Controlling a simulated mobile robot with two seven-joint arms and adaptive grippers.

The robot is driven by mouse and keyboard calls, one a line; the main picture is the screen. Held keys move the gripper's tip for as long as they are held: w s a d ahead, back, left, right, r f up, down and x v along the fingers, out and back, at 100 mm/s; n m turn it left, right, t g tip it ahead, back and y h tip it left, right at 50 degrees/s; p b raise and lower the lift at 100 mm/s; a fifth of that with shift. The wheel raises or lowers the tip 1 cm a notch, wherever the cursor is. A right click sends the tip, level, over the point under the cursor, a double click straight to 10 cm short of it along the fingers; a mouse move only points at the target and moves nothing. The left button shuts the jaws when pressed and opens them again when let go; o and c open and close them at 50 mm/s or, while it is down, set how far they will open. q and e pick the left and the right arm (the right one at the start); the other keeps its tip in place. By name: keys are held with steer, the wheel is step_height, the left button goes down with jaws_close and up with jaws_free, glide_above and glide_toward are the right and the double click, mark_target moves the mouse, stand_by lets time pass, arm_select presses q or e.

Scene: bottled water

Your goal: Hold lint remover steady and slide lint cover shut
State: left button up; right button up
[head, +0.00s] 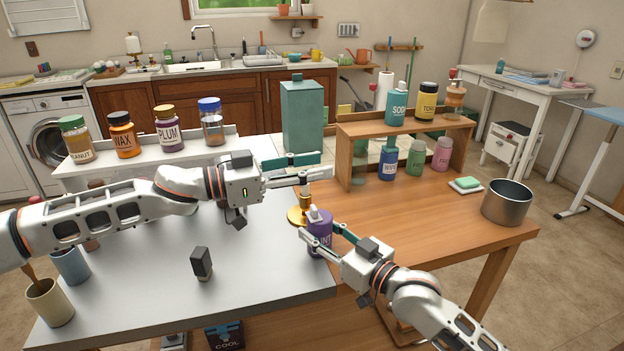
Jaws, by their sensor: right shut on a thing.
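The lint remover is a purple container (319,241) with partly hidden lettering ending in "INT". It stands upright near the right edge of the grey worktop, with a pale piece (315,213) on top that may be its cover. I cannot tell whether the cover is shut. My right gripper (324,240) is shut on the purple container, a finger at each side. My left gripper (325,165) is above and behind it, fingers apart, apparently empty. A brass piece with a round disc (297,215) is just below the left fingers, partly hidden behind the container.
A dark upright block (202,264) stands on the grey worktop. Two cups (48,302) are at its left edge. A wooden shelf with bottles (405,128) and a teal canister (303,115) stand behind. A steel pot (507,203) is at right.

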stand_by(0.3)
steer(key=o, duration=1.1)
steer(key=shift+s+d, duration=0.1)
